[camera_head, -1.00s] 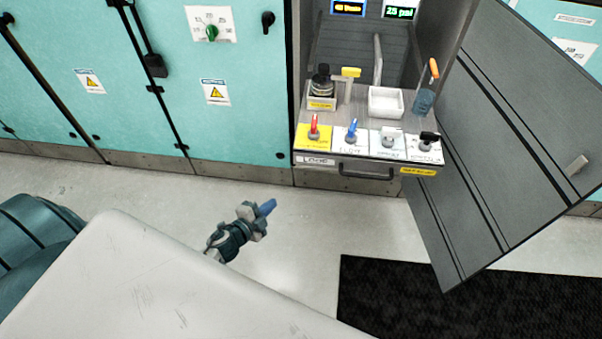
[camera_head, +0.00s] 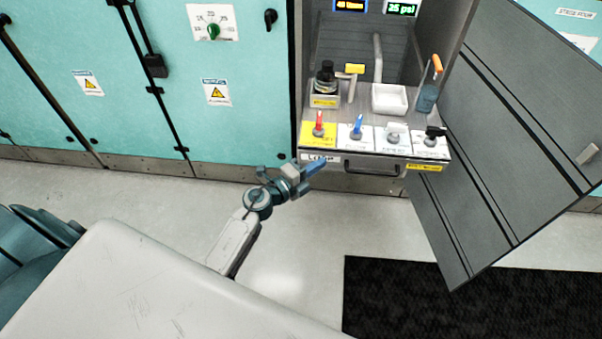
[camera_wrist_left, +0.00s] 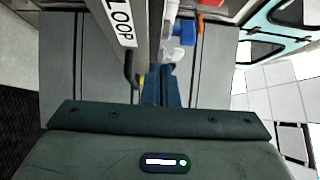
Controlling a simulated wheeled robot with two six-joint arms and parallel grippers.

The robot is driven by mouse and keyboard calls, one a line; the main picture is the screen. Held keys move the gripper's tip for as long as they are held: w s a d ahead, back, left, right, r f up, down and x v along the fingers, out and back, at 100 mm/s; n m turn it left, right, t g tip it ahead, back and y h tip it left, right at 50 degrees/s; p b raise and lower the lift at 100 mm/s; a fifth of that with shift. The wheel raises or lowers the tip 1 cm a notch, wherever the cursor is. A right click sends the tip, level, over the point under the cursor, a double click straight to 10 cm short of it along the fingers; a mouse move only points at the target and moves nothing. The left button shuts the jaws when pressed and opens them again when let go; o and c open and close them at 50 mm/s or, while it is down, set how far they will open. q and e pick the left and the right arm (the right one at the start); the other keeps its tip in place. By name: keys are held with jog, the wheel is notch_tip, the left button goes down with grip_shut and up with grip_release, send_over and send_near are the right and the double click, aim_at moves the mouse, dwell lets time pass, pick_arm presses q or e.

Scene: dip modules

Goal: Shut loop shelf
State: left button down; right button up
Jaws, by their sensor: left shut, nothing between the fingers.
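The loop shelf (camera_head: 318,158) is a grey pull-out shelf, out from an open cabinet bay, with a dark bar handle (camera_head: 373,167) on its front. Its front label, reading LOOP, shows large in the left wrist view (camera_wrist_left: 122,22). On it are a red-handled valve (camera_head: 318,122), a blue-handled valve (camera_head: 357,126), a white tray (camera_head: 390,109) and a black-capped vessel (camera_head: 325,80). My left gripper (camera_head: 315,166) is shut and empty, its blue fingertips just in front of the shelf's left front, near the label. Whether they touch it I cannot tell. My right gripper is not in view.
The grey cabinet door (camera_head: 490,150) stands swung open to the right of the shelf. Teal cabinets (camera_head: 130,90) line the wall on the left. A black mat (camera_head: 450,300) lies on the floor at the right. The pale floor before the shelf is clear.

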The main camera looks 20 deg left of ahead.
aim_at(327, 148)
pick_arm(q)
jog(key=w, duration=0.1)
jog(key=w+a, duration=0.1)
jog(key=w, duration=0.1)
jog(key=shift+a, duration=0.15)
jog(key=shift+w, duration=0.2)
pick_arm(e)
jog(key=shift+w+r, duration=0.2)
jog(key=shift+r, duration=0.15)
pick_arm(q)
jog(key=shift+a, duration=0.1)
